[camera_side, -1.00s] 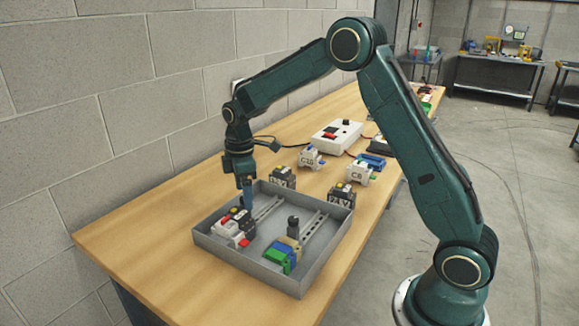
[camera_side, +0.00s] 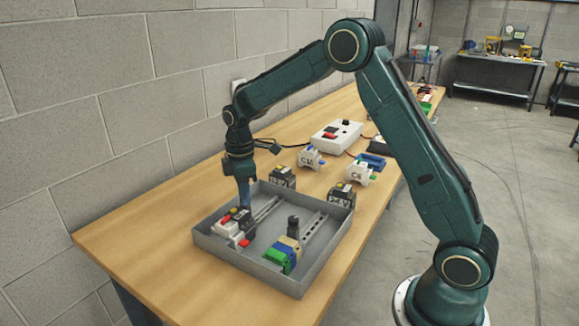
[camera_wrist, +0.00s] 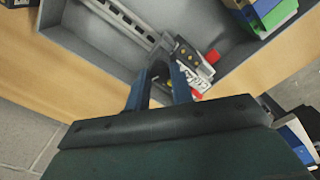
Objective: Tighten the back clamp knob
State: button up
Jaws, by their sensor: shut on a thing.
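My gripper (camera_side: 244,204) points straight down at the back rail (camera_side: 266,209) in the grey tray (camera_side: 221,258). In the wrist view its blue fingers (camera_wrist: 163,78) are shut on a dark knob (camera_wrist: 160,69), the back clamp knob, at the end of the row of modules. The fingers hide most of the knob. White, black and red modules (camera_side: 232,230) sit beside it on the back rail; they also show in the wrist view (camera_wrist: 190,68). A second dark knob (camera_side: 293,226) stands upright on the front rail (camera_side: 313,227), beside beige, blue and green blocks (camera_side: 282,254).
Two dark modules (camera_side: 283,178) (camera_side: 342,195) stand at the tray's far edge. White modules (camera_side: 311,157) (camera_side: 360,173), a blue part (camera_side: 372,161) and a white box with a red switch (camera_side: 336,134) lie beyond. The wooden bench (camera_side: 140,222) is clear left of the tray, beside the block wall.

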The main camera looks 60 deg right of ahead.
jog(key=shift+a, duration=0.35)
dwell(0.5)
jog(key=shift+o, duration=0.2)
jog(key=m, duration=0.6)
jog(key=shift+s+m, duration=0.1)
jog(key=shift+m, duration=0.3)
jog(key=m, duration=0.7)
jog(key=shift+m, duration=0.4)
jog(key=shift+c, duration=0.2)
jog(key=o, duration=1.5)
jog(key=shift+c, duration=0.2)
jog(key=shift+d, duration=0.1)
jog(key=shift+r, duration=0.1)
